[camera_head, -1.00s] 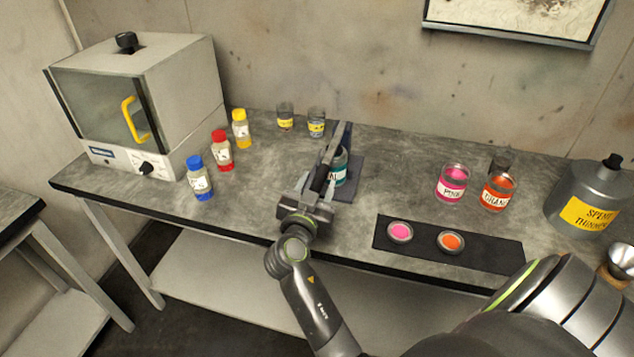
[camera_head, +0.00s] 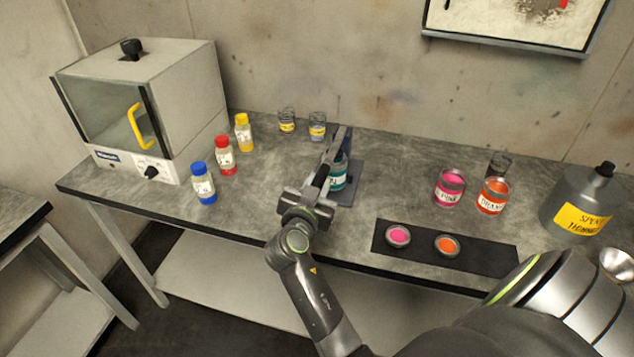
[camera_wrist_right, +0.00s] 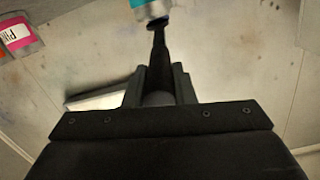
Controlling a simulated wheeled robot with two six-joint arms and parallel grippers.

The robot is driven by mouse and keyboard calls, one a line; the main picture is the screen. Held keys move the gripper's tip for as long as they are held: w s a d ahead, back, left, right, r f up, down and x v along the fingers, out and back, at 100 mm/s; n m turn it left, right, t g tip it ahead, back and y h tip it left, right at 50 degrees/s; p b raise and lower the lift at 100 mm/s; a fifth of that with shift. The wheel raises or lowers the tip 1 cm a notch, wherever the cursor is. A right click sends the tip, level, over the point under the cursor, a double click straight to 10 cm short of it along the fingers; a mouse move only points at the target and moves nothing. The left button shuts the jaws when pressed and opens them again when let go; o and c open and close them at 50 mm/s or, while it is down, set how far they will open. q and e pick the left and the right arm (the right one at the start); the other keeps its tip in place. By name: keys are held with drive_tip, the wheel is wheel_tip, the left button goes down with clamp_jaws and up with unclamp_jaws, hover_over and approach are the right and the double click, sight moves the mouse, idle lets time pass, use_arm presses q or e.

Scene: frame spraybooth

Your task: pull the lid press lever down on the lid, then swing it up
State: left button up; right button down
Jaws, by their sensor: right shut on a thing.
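The lid press (camera_head: 352,197) stands near the middle of the table, with a dark base and an upright post. A teal jar (camera_head: 338,178) sits upright on its base, partly hidden by my gripper. My right gripper (camera_head: 323,178) is in front of the jar, shut on the dark lever. In the right wrist view the lever (camera_wrist_right: 159,48) runs from between the fingers (camera_wrist_right: 159,88) toward the teal jar (camera_wrist_right: 150,8). The jar's lid and the lever's contact with it are hidden or unclear. My left gripper is not in view.
Blue-, red- and yellow-capped bottles (camera_head: 225,156) stand left, before a white oven (camera_head: 185,90). Pink (camera_head: 449,190) and orange (camera_head: 493,197) jars stand right, behind a dark mat (camera_head: 490,256) with two lids. A thinner can (camera_head: 580,205) is far right.

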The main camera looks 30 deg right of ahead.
drive_tip(key=shift+d+r+p, duration=0.1)
drive_tip(key=shift+r+p, duration=0.45)
drive_tip(key=shift+r, duration=0.2)
drive_tip(key=c, duration=1.2)
unclamp_jaws()
drive_tip(key=shift+f, duration=0.1)
